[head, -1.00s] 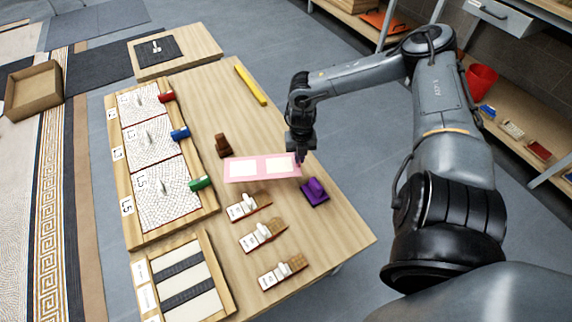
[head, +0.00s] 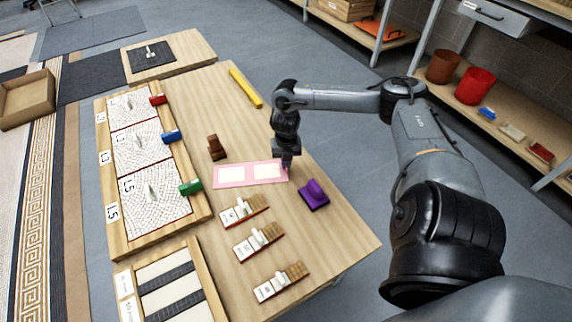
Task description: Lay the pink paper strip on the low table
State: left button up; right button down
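The pink paper strip (head: 233,183), with two pale rectangles on it, is level at or just above the wooden table (head: 330,240); I cannot tell whether all of it touches. My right gripper (head: 287,166) points down at the strip's right end and appears shut on that end; the fingertips are small and dark. My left gripper is not in view. A smaller low wooden table (head: 192,52) with a dark square plate stands at the far left.
A brown block (head: 215,147) stands just behind the strip, and a purple piece (head: 314,195) lies to its right front. Several small sample boards (head: 245,211) lie in front. Mosaic panels (head: 150,187) fill the left side. A yellow bar (head: 245,88) lies behind.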

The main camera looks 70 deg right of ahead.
dwell(0.3)
jog(key=c, duration=1.3)
grip_release()
jog(key=shift+f, duration=0.1)
notch_tip(320, 180, up, 12)
jog(key=p, duration=0.5)
jog(key=shift+r+p, duration=0.2)
jog(key=shift+p, duration=0.2)
